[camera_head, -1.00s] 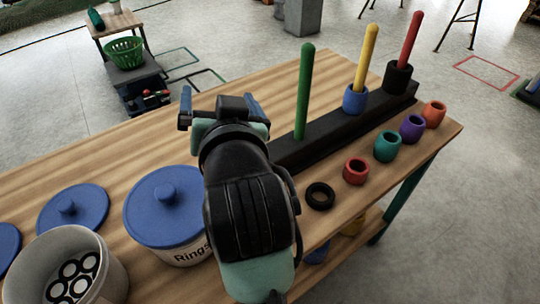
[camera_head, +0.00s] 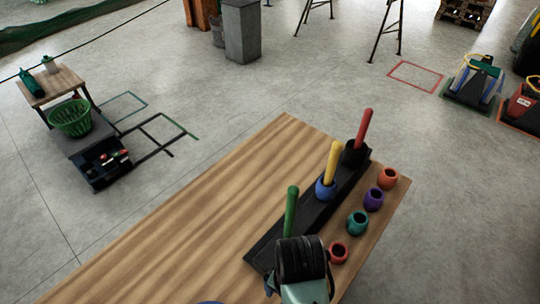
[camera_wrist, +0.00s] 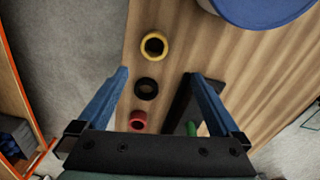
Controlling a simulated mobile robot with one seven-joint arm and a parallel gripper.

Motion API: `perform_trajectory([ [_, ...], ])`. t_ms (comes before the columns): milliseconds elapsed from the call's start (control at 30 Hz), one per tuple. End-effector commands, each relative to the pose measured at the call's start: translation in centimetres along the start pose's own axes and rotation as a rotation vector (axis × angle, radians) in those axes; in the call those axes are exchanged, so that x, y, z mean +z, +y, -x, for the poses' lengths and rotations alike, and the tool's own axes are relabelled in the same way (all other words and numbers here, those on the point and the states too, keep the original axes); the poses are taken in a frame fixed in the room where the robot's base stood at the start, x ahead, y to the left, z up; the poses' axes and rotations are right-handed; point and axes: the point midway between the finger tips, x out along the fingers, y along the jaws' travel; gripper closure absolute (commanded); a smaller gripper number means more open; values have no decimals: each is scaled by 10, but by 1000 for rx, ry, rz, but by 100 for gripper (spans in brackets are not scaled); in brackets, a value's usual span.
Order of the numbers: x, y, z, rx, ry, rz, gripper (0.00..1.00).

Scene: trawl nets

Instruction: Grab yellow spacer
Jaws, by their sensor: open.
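The yellow spacer (camera_wrist: 154,45) is a short ring lying on the wooden table near its left edge in the wrist view. In that view my gripper (camera_wrist: 157,76) is open and empty, its two blue fingers wide apart, with the yellow spacer ahead of the fingertips. A black ring (camera_wrist: 146,88) lies between the fingers in the picture, and a red ring (camera_wrist: 138,121) is nearer the palm. In the head view my arm covers part of the table, and neither the yellow spacer nor my fingertips can be seen.
A black rail (camera_head: 262,250) carries green (camera_head: 290,212), yellow (camera_head: 332,160) and red (camera_head: 364,128) pegs. Red (camera_head: 338,252), teal (camera_head: 357,222), purple (camera_head: 373,199) and orange (camera_head: 387,178) spacers line its right side. A blue lid (camera_wrist: 265,8) is beyond the yellow spacer.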

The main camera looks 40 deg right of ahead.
Motion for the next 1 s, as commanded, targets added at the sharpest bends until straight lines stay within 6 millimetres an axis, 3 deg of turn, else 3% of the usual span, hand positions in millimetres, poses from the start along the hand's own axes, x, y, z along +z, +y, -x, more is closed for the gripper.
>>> perform_trajectory([
  [133,2,4,-14,9,-11,-8,0],
  [400,2,3,-63,7,-9,-5,0],
  [667,4,4,-83,6,-8,-4,0],
  [1000,9,8,-127,5,-7,-3,0],
])
